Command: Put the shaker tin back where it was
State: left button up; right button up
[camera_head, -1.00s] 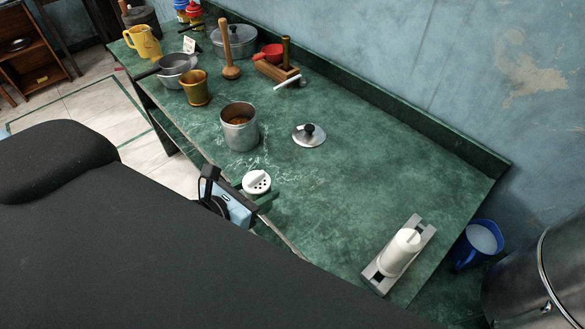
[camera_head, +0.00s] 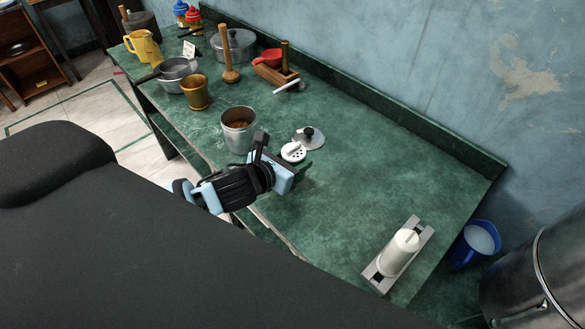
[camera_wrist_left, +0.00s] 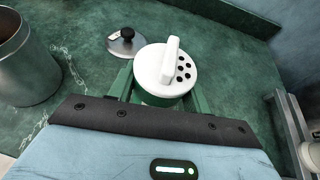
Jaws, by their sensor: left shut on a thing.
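The shaker tin, with a white lid pierced by dark holes (camera_head: 293,152), is held in my left gripper (camera_head: 288,165). In the left wrist view the white lid (camera_wrist_left: 165,72) shows from above, with green fingers on both sides of the tin. The left gripper is shut on it, over the green counter (camera_head: 345,210). The tin's lower body is mostly hidden by the gripper, so I cannot tell how high its base is. My right gripper is not in view.
A steel canister with brown contents (camera_head: 238,138) stands left of the held tin. A loose metal lid with a black knob (camera_head: 309,138) lies just behind it. A white cylinder on a grey stand (camera_head: 400,250) is at right. The counter between is clear.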

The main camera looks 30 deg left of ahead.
pick_arm(q)
jog(key=shift+s+f, duration=0.1)
jog(key=shift+f, duration=1.55)
jog(key=shift+f, duration=0.2)
jog(key=o, duration=1.1)
jog(key=shift+c, duration=0.2)
jog(key=shift+r, duration=0.1)
jog(key=shift+s+r, duration=0.15)
jog(key=shift+s, duration=0.05)
jog(key=v, duration=1.1)
jog(key=shift+s+r, duration=0.2)
jog(key=shift+s, duration=0.05)
jog(key=shift+a, duration=0.1)
